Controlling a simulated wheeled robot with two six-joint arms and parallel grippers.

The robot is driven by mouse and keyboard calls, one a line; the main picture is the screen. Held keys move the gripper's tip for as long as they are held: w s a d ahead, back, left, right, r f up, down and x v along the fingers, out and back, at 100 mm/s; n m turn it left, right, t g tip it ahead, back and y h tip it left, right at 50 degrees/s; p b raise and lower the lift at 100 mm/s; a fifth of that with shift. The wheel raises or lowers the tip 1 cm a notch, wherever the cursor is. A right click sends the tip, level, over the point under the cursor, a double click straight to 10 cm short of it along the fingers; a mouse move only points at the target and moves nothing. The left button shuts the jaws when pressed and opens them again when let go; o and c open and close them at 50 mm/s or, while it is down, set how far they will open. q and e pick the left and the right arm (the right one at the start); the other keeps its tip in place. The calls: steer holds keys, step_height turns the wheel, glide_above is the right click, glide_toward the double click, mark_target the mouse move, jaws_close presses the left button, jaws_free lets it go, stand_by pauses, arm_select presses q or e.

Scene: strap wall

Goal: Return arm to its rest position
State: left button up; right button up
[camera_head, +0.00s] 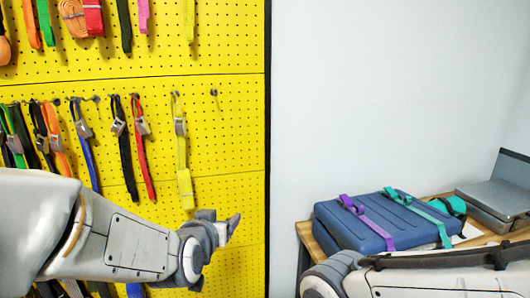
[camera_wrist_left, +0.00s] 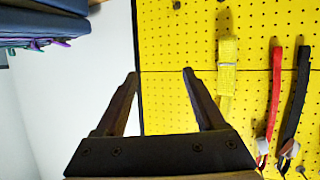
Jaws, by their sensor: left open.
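My left gripper (camera_head: 225,225) is in front of the yellow pegboard, low and near its right edge. In the left wrist view its two fingers (camera_wrist_left: 160,76) stand apart with nothing between them. The yellow strap (camera_head: 181,150) hangs from a hook just above and left of the gripper. In the wrist view the same strap (camera_wrist_left: 227,75) is to the right of the fingers, apart from them. My right arm (camera_head: 440,282) shows at the lower right, but I do not see its gripper.
The pegboard (camera_head: 230,130) holds several hanging straps, including a red one (camera_head: 142,150) and a blue one (camera_head: 84,145). A blue case (camera_head: 355,228) with purple and teal straps lies on a wooden table (camera_head: 305,236). A grey case (camera_head: 495,200) stands behind.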

arm_select(q)
steer(key=s+d+f+m+g+h, duration=0.2)
steer(key=s+d+f+m+g, duration=0.1)
steer(key=s+d+f+g, duration=0.4)
steer(key=s+f+m+g+y, duration=0.2)
steer(key=s+g, duration=0.4)
steer(key=s, duration=1.5)
steer(key=shift+a+f+m+g, duration=0.15)
steer(key=shift+f+m+g, duration=0.15)
steer(key=shift+f+m, duration=0.5)
steer(key=shift+r, duration=0.25)
